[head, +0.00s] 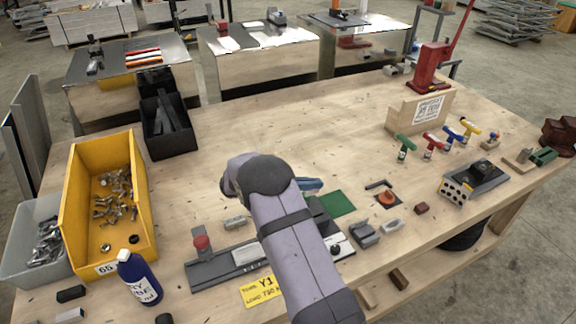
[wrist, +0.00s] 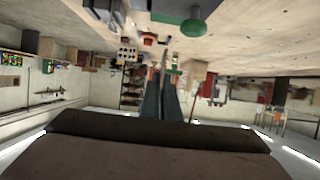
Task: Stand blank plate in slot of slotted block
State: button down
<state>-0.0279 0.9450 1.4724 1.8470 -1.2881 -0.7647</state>
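My gripper (head: 310,184) is mostly hidden behind my arm, above the middle of the bench. Its bluish fingers show just right of the wrist. In the wrist view the two fingers (wrist: 163,85) point away close together, and no plate shows clearly between them. A small grey block (head: 364,235) with what looks like a groove in its top stands right of my arm; it may be the slotted block. A small pale grey piece (head: 392,226) lies just right of it; I cannot tell if it is the blank plate. My arm hides part of the bench.
A yellow bin (head: 75,205) of metal parts and a blue bottle (head: 138,278) stand at left. A grey fixture with a red knob (head: 201,242) lies left of my arm. A green square (head: 338,203) and several coloured-handled tools are at right. The bench's back middle is clear.

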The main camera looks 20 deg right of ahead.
jog(key=s+g, duration=0.1)
jog(key=s, duration=0.2)
jog(key=shift+s+m, duration=0.1)
jog(key=shift+m, duration=0.2)
jog(key=shift+t, duration=0.4)
jog(key=shift+r+p, duration=0.1)
jog(key=shift+p, duration=0.25)
jog(key=b, duration=0.4)
send_over(316, 213)
jog(key=s, duration=0.1)
jog(key=shift+a+f, duration=0.25)
jog(key=shift+f, duration=1.25)
jog(key=shift+a+f, duration=0.2)
jog(key=shift+f, duration=1.3)
jog(key=shift+s+f+b, duration=0.1)
jog(key=shift+f+b, duration=0.45)
jog(key=shift+f, duration=1.4)
jog(key=shift+r+p, duration=0.25)
jog(key=shift+p, duration=0.05)
jog(key=shift+r+p, duration=1.1)
jog(key=shift+r, duration=0.2)
